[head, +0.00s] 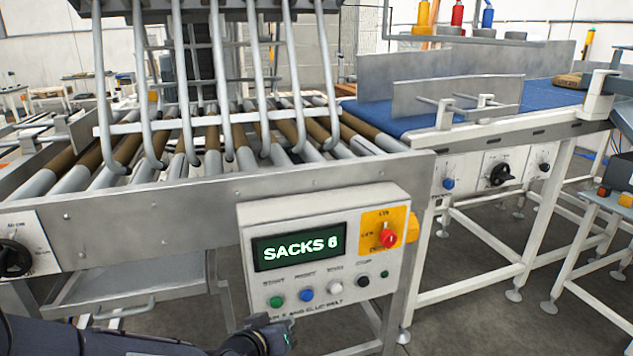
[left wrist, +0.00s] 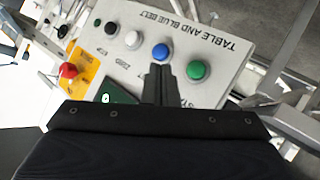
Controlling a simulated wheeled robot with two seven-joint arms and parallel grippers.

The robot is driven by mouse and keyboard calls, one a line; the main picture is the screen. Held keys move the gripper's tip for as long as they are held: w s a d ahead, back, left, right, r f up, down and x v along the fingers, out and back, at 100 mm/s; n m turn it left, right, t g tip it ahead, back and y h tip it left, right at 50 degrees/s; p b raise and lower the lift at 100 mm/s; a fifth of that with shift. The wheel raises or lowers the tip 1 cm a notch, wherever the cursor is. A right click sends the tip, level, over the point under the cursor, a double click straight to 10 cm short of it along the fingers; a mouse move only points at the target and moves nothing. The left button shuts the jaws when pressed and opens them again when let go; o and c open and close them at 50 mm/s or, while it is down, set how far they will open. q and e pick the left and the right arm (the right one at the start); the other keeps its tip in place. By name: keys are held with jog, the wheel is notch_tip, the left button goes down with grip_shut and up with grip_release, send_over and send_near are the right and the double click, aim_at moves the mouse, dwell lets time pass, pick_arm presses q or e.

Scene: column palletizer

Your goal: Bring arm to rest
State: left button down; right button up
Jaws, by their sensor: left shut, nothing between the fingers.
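My left gripper (head: 272,338) is low in the head view, at the lower edge of the control box (head: 375,290). Its arm comes in from the bottom left. In the left wrist view its fingers (left wrist: 160,72) are together and empty, pointing at the panel face near the blue button (left wrist: 162,52) and the green button (left wrist: 198,69). I cannot tell whether the tips touch the panel. The box's display (head: 298,247) reads "SACKS 6". A red knob (head: 388,238) sits on a yellow plate. My right gripper is not in view.
A roller table (head: 130,210) with upright bent metal bars stands behind the box. A blue belt conveyor (head: 420,118) runs off to the right, with dials on its frame. A dark dial (head: 14,258) is at far left. Grey floor (head: 470,300) is open under the conveyor.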

pick_arm(q)
jog(key=s+a+r+g+y, duration=0.1)
jog(key=s+a+g, duration=0.1)
jog(key=s+a, duration=0.45)
jog(key=s+a+r+n+g, duration=0.1)
jog(key=s+a+g, duration=0.15)
jog(key=s, duration=0.75)
jog(key=s+a+r+g+y, duration=0.1)
jog(key=s+a, duration=0.4)
jog(key=s, duration=0.3)
notch_tip(320, 180, up, 18)
jog(key=p, duration=1.8)
jog(key=shift+s+r+p, duration=0.2)
jog(key=shift+s+p, duration=0.1)
jog(key=shift+s, duration=0.15)
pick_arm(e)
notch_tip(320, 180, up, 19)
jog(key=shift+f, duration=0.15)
pick_arm(q)
jog(key=shift+d+g, duration=0.1)
jog(key=shift+g, duration=0.15)
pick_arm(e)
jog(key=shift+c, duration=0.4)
